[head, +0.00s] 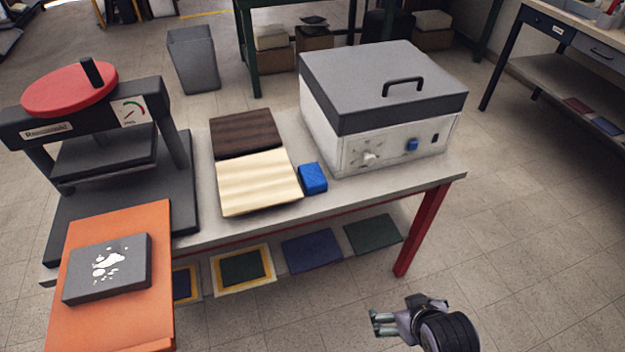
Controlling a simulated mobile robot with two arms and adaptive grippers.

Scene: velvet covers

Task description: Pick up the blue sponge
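The blue sponge (313,179) is a small blue block lying on the grey workbench (225,229). It sits just right of a cream wavy board and left of a white box with a grey lid. My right gripper (376,322) is low in the view, in front of the bench and below its top edge, well apart from the sponge. Its fingers point left, and I cannot make out whether they are spread or closed. My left gripper is not in view.
A press with a red wheel (70,90) stands at the bench's left. The cream board (257,183), a dark brown board (245,134) and the lidded box (385,100) flank the sponge. An orange board (118,235) carrying a grey block (107,269) is at the front left.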

